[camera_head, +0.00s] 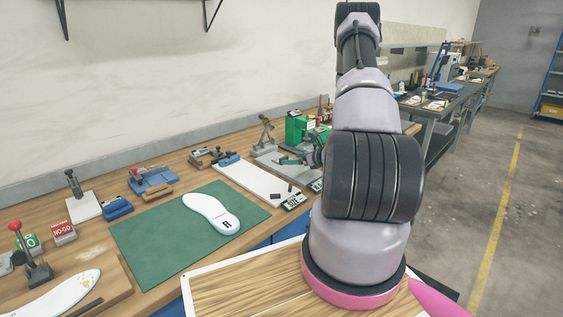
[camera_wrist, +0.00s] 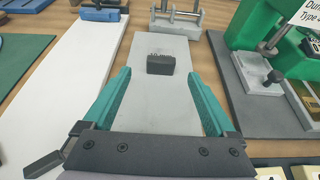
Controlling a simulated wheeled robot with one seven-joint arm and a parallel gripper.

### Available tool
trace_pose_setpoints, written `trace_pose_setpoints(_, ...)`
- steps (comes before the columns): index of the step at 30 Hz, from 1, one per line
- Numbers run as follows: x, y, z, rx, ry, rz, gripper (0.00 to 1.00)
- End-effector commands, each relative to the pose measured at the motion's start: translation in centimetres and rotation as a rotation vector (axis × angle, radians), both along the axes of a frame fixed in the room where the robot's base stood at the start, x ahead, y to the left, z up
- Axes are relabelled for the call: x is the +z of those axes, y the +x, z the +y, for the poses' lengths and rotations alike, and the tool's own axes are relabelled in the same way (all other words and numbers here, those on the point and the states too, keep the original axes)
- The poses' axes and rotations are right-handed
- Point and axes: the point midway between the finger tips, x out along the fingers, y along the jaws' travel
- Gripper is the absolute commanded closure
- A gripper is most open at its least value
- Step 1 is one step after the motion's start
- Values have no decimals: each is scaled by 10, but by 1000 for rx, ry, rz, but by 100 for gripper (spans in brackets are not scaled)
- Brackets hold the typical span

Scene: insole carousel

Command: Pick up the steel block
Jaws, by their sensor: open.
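The steel block shows in the wrist view as a small dark grey block (camera_wrist: 160,64) on a light grey plate (camera_wrist: 160,110). Faint lettering on the plate shows just behind it. My gripper (camera_wrist: 160,76) is open, with its teal fingers apart on the left and right of the block. The block appears between the fingertips or slightly beyond them, and no contact shows. In the head view, a teal finger of my gripper (camera_head: 290,161) shows over the bench beside my arm. I cannot make out the block there.
A steel fixture (camera_wrist: 177,18) stands at the plate's far end. A green press (camera_wrist: 275,35) on a dark base stands close on the right. A long white board (camera_wrist: 65,75) lies on the left. In the head view, a green mat (camera_head: 150,245) carries a white insole (camera_head: 210,212).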

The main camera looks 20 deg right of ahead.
Motion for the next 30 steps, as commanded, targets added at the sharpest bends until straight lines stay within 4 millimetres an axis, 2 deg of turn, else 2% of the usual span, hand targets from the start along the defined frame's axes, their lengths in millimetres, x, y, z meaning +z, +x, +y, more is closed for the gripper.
trace_pose_setpoints(9, -18, 38, 12, 3, 0, 0, 9)
trace_pose_setpoints(18, -20, 43, 13, 1, -1, 0, 9)
trace_pose_setpoints(20, -20, 43, 13, 1, -1, 0, 28)
trace_pose_setpoints(21, -20, 43, 13, 1, -1, 0, 43)
trace_pose_setpoints(25, -20, 43, 13, 1, -1, 0, 93)
trace_pose_setpoints(26, -20, 43, 13, 1, -1, 0, 100)
trace_pose_setpoints(30, -20, 43, 13, 1, 0, -1, 100)
